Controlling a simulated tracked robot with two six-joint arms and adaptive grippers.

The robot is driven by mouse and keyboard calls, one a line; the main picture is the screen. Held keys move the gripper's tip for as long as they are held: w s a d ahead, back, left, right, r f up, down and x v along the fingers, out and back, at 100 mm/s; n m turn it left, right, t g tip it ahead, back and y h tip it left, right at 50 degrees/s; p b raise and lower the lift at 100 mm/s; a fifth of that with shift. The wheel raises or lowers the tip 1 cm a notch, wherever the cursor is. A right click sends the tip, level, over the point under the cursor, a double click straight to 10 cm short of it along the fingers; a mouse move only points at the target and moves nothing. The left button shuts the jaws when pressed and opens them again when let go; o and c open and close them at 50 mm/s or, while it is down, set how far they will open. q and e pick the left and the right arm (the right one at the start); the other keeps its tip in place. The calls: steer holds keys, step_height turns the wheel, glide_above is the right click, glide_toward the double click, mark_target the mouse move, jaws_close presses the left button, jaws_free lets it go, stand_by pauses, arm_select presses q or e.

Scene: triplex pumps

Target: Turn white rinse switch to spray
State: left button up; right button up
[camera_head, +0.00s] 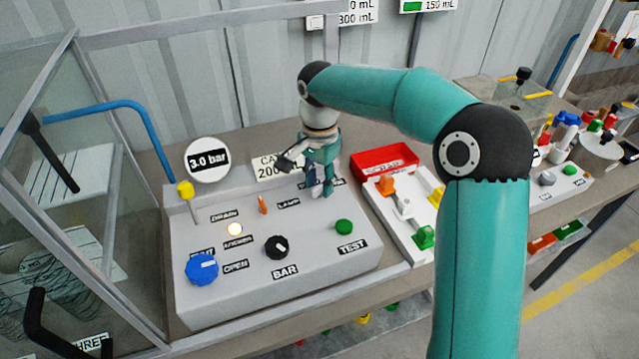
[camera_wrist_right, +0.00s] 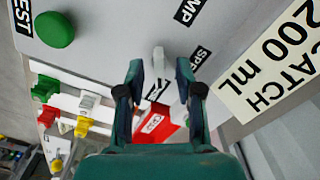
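The white switch (camera_wrist_right: 158,58) shows in the right wrist view as a small pale lever on the grey panel, between my right gripper's fingertips (camera_wrist_right: 160,74). The fingers are apart, with a gap visible on each side of the lever. A label partly reading "SPE" (camera_wrist_right: 201,58) lies beside the right finger, and another label lies between the fingers, partly hidden. In the head view my right gripper (camera_head: 319,187) points down at the panel's back right and hides the switch.
The grey panel (camera_head: 320,262) also carries a green button (camera_head: 344,227), black knob (camera_head: 276,247), blue knob (camera_head: 202,269), orange switch (camera_head: 262,205) and yellow-topped lever (camera_head: 187,190). A red tray (camera_head: 372,163) stands to the right. A glass-sided frame stands at left.

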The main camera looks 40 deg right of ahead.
steer(key=shift+f, duration=0.4)
jaws_close()
steer(key=shift+n, duration=0.4)
steer(key=shift+r+n+p, duration=0.1)
steer(key=shift+n+p, duration=0.3)
steer(key=shift+n, duration=0.5)
steer(key=n+p, duration=0.1)
steer(key=n, duration=0.2)
steer(key=shift+n, duration=0.3)
steer(key=n+p, duration=0.1)
steer(key=n, duration=0.4)
steer(key=shift+n, duration=0.4)
